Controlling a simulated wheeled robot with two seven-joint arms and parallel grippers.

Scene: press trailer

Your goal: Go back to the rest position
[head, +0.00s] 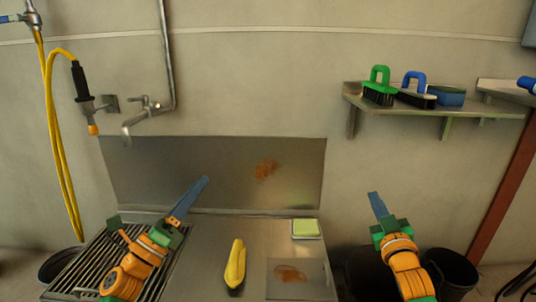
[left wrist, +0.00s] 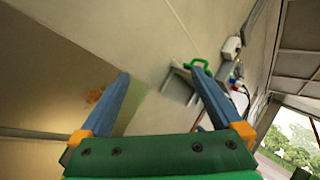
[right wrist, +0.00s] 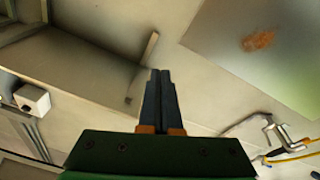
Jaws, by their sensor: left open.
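My left gripper (head: 204,182) is raised over the left part of the metal counter in the head view, pointing up and right. In the left wrist view its two blue fingers (left wrist: 160,82) are spread wide with nothing between them. My right gripper (head: 373,196) is raised to the right of the counter in the head view, pointing up towards the wall. In the right wrist view its fingers (right wrist: 160,75) are together with nothing visible between them. Neither gripper touches anything.
A yellow object (head: 235,265), a green sponge (head: 305,228) and a brown-stained board (head: 313,281) are on the counter. A drain grate (head: 90,258) is at left. A wall shelf (head: 440,108) holds brushes and a blue block. A tap (head: 135,122) and yellow hose (head: 55,130) are upper left.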

